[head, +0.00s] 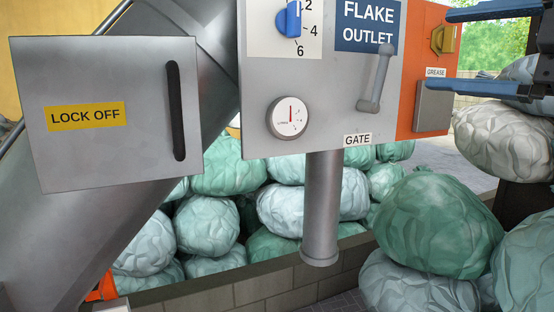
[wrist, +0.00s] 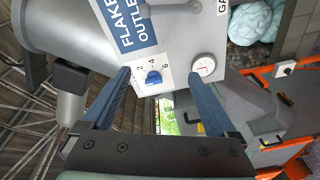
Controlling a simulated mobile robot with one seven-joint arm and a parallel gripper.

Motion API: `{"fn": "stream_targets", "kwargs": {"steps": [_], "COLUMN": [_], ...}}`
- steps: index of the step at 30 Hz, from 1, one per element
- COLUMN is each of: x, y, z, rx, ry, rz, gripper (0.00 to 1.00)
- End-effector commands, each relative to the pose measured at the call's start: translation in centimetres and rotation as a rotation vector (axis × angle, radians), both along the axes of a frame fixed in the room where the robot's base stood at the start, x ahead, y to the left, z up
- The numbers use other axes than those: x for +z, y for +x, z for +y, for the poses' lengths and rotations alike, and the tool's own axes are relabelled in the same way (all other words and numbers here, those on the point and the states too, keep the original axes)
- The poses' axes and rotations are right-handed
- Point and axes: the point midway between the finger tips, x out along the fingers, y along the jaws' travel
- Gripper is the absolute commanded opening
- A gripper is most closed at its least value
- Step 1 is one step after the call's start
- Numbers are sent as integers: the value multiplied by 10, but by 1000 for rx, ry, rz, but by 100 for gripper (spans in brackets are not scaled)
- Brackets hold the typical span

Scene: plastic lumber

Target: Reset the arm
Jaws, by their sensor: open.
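My gripper (head: 434,47) reaches in from the upper right of the head view, its two blue fingers spread apart and pointing left. In the wrist view my gripper (wrist: 160,74) is open, with nothing between its fingers. A blue dial knob (head: 289,20) sits on the machine panel; in the wrist view the knob (wrist: 153,77) shows between the fingers, beyond them. Whether any finger touches the panel I cannot tell, but none appears to.
A lock-off box (head: 118,112) stands left. Wrapped green bales (head: 435,222) are stacked below and right. An outlet pipe (head: 321,205) hangs under the panel.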

Motion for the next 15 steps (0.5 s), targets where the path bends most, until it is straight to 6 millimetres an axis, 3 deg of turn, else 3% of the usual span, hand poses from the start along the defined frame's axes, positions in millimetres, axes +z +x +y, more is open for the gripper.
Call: {"fn": "stream_targets", "kwargs": {"steps": [3,8,11,15], "x": [-22,-44,-48,-44], "y": [31,55,51,14], "z": [22,69,106,162], "rx": [-101,-236,-273,-231], "ry": [146,413,596,850], "rz": [41,25,-37,-165], "gripper": [92,92,92,92]}}
